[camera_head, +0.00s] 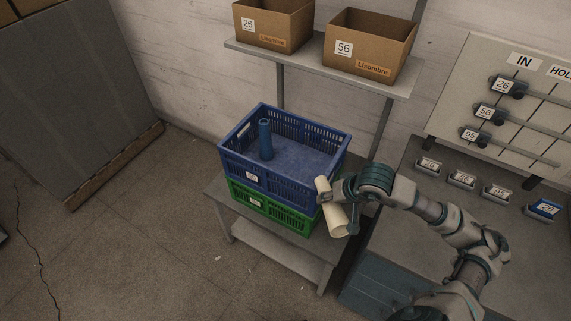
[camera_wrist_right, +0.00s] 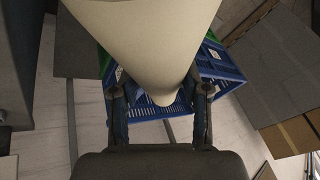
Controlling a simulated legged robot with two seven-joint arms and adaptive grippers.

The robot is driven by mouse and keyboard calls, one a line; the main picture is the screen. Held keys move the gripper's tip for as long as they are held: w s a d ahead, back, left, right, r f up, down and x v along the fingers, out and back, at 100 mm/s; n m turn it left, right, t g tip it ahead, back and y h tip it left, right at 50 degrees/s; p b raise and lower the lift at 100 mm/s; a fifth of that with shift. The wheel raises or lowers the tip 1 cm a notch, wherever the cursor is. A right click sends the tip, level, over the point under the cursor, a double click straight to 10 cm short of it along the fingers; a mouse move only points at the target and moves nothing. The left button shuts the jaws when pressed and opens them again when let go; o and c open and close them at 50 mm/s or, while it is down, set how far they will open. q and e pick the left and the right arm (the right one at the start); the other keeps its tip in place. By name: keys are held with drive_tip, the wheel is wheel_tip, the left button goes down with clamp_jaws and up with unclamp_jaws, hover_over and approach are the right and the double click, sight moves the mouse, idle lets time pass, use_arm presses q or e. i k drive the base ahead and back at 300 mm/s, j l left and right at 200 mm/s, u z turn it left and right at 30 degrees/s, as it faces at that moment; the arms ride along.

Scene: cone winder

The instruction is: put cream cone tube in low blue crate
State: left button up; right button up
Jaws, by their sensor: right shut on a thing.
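The cream cone tube (camera_head: 337,220) is held in my right gripper (camera_head: 337,203), just right of the crates in the head view. It is tilted, with its wide end down. In the right wrist view the cream cone tube (camera_wrist_right: 150,40) fills the top middle, between the two fingers of my right gripper (camera_wrist_right: 160,98). The blue crate (camera_head: 236,168) is stacked on a green crate (camera_head: 266,209). A blue cone tube (camera_head: 265,139) stands upright inside the blue crate, towards its left side. The blue crate (camera_wrist_right: 225,70) also shows behind the cone in the wrist view. My left gripper is out of view.
The crates stand on a small grey table (camera_head: 230,209) with a lower shelf. Cardboard boxes (camera_head: 370,47) labelled 56 and 26 sit on a shelf above. A grey bench (camera_head: 405,225) with small labelled trays is at right. Open floor lies left.

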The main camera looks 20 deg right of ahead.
sight(296, 172)
drive_tip(key=i, duration=0.95)
